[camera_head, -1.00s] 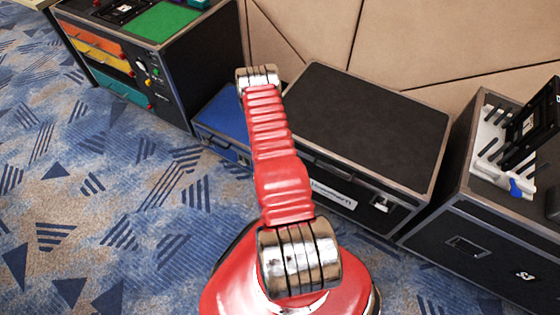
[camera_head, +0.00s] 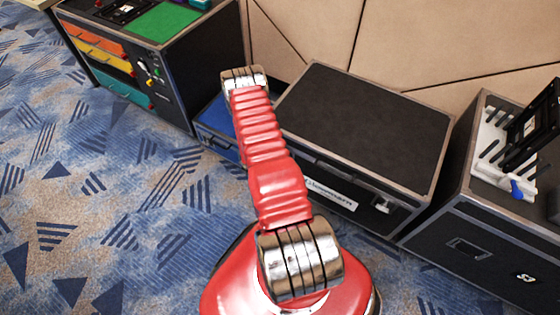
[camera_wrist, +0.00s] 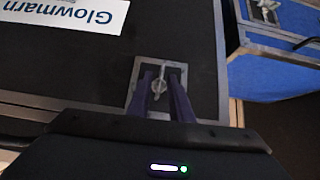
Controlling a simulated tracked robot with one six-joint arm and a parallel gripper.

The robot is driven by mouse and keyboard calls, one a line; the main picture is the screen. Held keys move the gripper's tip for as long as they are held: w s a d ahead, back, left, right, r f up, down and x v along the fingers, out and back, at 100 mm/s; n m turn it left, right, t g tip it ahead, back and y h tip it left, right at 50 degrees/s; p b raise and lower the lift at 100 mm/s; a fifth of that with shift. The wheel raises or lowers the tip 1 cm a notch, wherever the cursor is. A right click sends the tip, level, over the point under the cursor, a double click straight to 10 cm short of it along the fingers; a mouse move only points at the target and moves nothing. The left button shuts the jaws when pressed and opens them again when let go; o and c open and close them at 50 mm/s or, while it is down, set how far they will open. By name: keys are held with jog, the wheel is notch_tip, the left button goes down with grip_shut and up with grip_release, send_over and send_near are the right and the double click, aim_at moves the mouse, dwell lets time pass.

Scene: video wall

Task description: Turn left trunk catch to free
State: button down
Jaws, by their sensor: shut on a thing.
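The black trunk (camera_head: 365,120) with metal edging stands against the wall, a white name label (camera_head: 332,194) on its front. In the wrist view the trunk front (camera_wrist: 60,75) appears upside down. The left trunk catch (camera_wrist: 158,83) is a small metal turn piece on a square plate, near the trunk's edge. My gripper (camera_wrist: 160,82) has its two dark fingers on either side of the turn piece, shut on it. In the head view my red arm hides the left catch and the gripper. The right trunk catch (camera_head: 383,203) is visible there.
A blue case (camera_head: 217,122) stands close to the left of the trunk; its corner catch (camera_wrist: 266,10) shows in the wrist view. A drawer case (camera_head: 150,50) is farther left. A black case (camera_head: 480,240) stands to the right. Patterned carpet at left is open.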

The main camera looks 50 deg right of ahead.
jog(key=shift+s+d, duration=0.1)
jog(key=shift+s, duration=0.05)
jog(key=c, duration=2)
grip_release()
jog(key=shift+o, duration=0.3)
jog(key=shift+r, duration=0.1)
jog(key=v, duration=1.3)
jog(key=shift+a+r, duration=0.15)
jog(key=shift+a, duration=0.2)
